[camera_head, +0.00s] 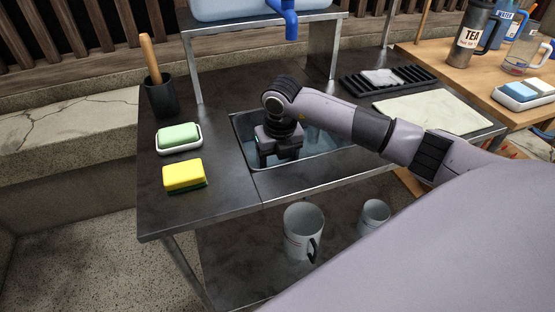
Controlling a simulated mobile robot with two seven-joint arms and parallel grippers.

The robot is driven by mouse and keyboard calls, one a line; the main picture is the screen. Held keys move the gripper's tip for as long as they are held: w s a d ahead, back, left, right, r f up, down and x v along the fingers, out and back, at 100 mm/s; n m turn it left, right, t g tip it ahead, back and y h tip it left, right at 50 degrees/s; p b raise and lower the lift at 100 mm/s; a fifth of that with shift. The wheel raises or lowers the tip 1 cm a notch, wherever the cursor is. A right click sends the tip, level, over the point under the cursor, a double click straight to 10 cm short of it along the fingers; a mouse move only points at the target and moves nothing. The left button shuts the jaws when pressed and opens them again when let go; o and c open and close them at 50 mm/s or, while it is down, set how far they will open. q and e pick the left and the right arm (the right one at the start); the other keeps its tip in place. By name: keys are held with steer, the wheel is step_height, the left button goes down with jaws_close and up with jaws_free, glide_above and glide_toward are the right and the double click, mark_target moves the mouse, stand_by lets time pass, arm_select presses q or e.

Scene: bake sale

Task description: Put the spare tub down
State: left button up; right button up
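I cannot pick out a spare tub for sure. A grey basin (325,163) is sunk in the dark metal counter. My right arm comes in from the right, and its gripper (281,160) points down inside the basin's left half. The dark fingertips are small and blend with the basin, so I cannot tell whether they hold anything. My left gripper is not in view.
Left of the basin are a green soap on a white dish (180,148), a yellow sponge (184,176) and a black holder (162,99). A drying rack (360,84) and pale mat (440,113) lie right. A pitcher (301,228) and cup (374,214) stand below.

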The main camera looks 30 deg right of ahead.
steer(key=shift+f+b, duration=0.3)
steer(key=o, duration=0.9)
steer(key=shift+o, duration=0.7)
steer(key=shift+s+d+f, duration=0.1)
steer(key=shift+r+p, duration=0.25)
steer(key=shift+p, duration=0.05)
step_height(320, 180, up, 12)
steer(key=s, duration=0.1)
steer(key=shift+a+r+p, duration=0.15)
steer(key=shift+a+p, duration=0.15)
